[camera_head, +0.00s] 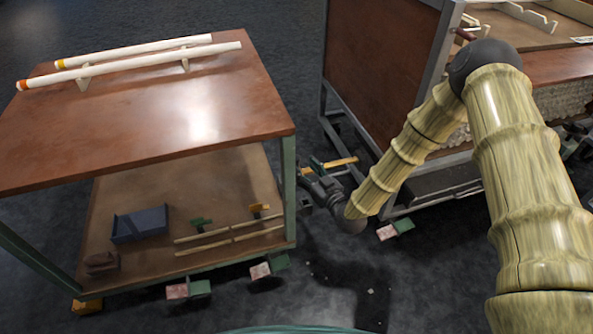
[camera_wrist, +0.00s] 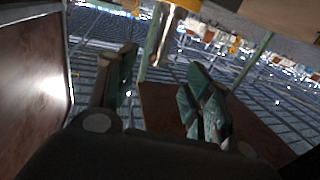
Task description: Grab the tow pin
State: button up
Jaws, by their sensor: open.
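My gripper (camera_head: 312,176) is low in the gap between the two carts, its fingers apart. In the wrist view the open fingers (camera_wrist: 160,78) have green pads with nothing between them. A copper-coloured upright cylinder (camera_wrist: 167,38) with a yellow collar stands beyond the fingertips, near the top middle; it may be the tow pin, but I cannot tell for sure. A green post is beside it. In the head view a yellow bar (camera_head: 342,163) shows just right of the fingers; no pin can be made out there.
The right cart (camera_head: 385,60) stands behind my arm. Dark floor is clear between them in front.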

aim_at(299, 160)
jog(key=b+x, duration=0.3)
jog(key=x, duration=0.2)
jog(key=shift+d, duration=0.1)
jog(key=shift+w+a+r+b, duration=0.2)
jog(key=shift+w+a+b, duration=0.2)
jog(key=shift+w, duration=0.25)
grip_shut()
